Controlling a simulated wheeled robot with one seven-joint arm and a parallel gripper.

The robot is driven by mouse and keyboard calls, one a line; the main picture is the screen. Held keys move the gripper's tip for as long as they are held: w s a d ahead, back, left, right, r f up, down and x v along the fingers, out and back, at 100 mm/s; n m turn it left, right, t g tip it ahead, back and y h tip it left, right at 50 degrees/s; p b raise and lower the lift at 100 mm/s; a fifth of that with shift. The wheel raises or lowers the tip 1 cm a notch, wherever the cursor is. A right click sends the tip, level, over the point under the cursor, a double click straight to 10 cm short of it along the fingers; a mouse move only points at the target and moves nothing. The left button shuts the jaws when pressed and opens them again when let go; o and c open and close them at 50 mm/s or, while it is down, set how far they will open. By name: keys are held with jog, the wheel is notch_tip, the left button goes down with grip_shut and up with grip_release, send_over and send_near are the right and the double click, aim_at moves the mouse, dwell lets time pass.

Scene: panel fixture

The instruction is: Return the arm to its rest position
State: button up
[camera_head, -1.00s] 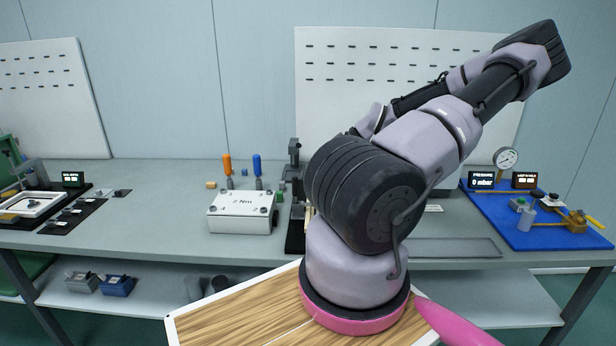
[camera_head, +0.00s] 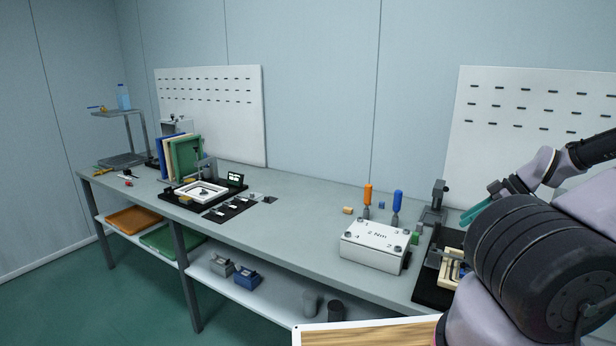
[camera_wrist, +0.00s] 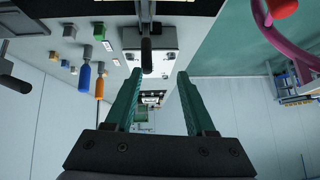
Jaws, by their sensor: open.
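My arm stands at the right edge of the head view, with its large black joint in front of the bench. Two teal fingers of my gripper (camera_wrist: 162,76) reach up the wrist view, spread apart with nothing between them. In the head view, one teal finger of my gripper (camera_head: 478,212) shows just left of the black joint; the rest is hidden behind the arm. The gripper is apart from the white 2 Nm box (camera_head: 374,247).
The grey bench (camera_head: 300,225) runs across the head view. An orange screwdriver (camera_head: 367,196) and a blue screwdriver (camera_head: 397,202) stand behind the box. A black-based fixture (camera_head: 438,285) lies close to my arm. A white frame (camera_head: 201,192) sits farther left. Floor at left is clear.

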jog(key=s+a+r+m+t+h, duration=0.1)
jog(key=s+a+r+m+h, duration=0.1)
jog(key=s+a+r+m, duration=0.3)
jog(key=s+a+r+m+t+h, duration=0.1)
jog(key=s+a+r+m, duration=0.4)
jog(key=a+r, duration=0.6)
jog(key=s+a+r+m+t+h, duration=0.1)
jog(key=s+a+r+m, duration=0.3)
jog(key=a+r, duration=0.4)
notch_tip(320, 180, up, 7)
jog(key=shift+s+f+m+h, duration=0.15)
jog(key=shift+s+m+h, duration=0.25)
jog(key=shift+s+h, duration=0.35)
jog(key=shift+a, duration=0.1)
